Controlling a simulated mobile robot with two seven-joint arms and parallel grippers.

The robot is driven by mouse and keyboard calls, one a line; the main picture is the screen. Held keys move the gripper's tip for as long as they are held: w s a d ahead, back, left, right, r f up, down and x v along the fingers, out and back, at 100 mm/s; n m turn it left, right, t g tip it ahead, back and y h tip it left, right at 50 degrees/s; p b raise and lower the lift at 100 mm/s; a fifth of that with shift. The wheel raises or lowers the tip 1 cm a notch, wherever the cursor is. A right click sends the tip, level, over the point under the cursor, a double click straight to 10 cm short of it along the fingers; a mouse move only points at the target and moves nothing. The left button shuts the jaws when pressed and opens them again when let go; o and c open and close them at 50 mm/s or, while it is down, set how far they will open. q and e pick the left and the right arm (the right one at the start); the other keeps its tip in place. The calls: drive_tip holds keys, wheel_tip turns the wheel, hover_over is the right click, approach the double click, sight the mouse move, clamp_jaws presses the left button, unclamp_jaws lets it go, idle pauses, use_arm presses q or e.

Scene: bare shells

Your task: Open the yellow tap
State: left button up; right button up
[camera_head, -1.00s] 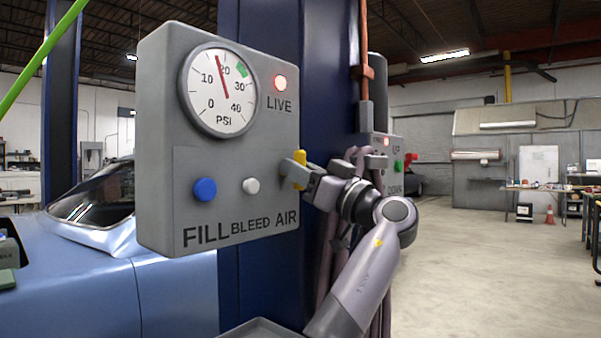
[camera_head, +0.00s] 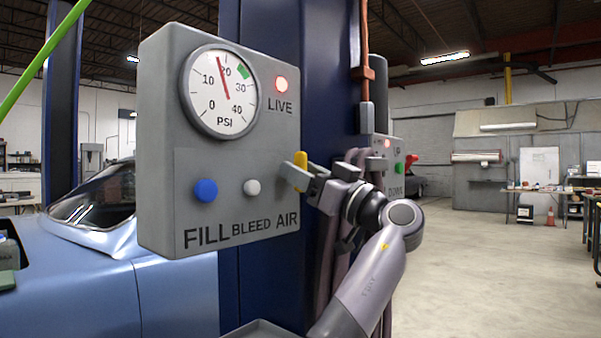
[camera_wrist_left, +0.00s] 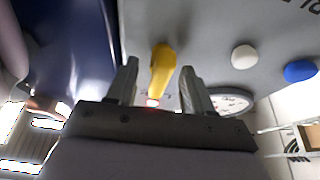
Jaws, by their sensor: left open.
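The yellow tap (camera_head: 300,172) sits on the right part of the grey panel's front, above the word AIR. My left gripper (camera_head: 312,172) is just to its right in the head view, with its fingers pointing at the panel. In the left wrist view the yellow tap (camera_wrist_left: 162,68) stands between the two spread fingers of my left gripper (camera_wrist_left: 159,74), with a gap on each side. The gripper is open and holds nothing. My right gripper is not in view.
The grey panel (camera_head: 160,120) carries a pressure gauge (camera_head: 219,92) with its needle near 20, a lit red LIVE lamp (camera_head: 281,83), a blue button (camera_head: 206,190) and a white button (camera_head: 252,187). A blue post (camera_head: 325,60) stands behind it. A blue car (camera_head: 90,290) is at left.

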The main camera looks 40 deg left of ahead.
use_arm(q)
drive_tip(key=v, duration=0.6)
drive_tip(key=shift+d+b, duration=0.2)
drive_tip(key=shift+b, duration=0.1)
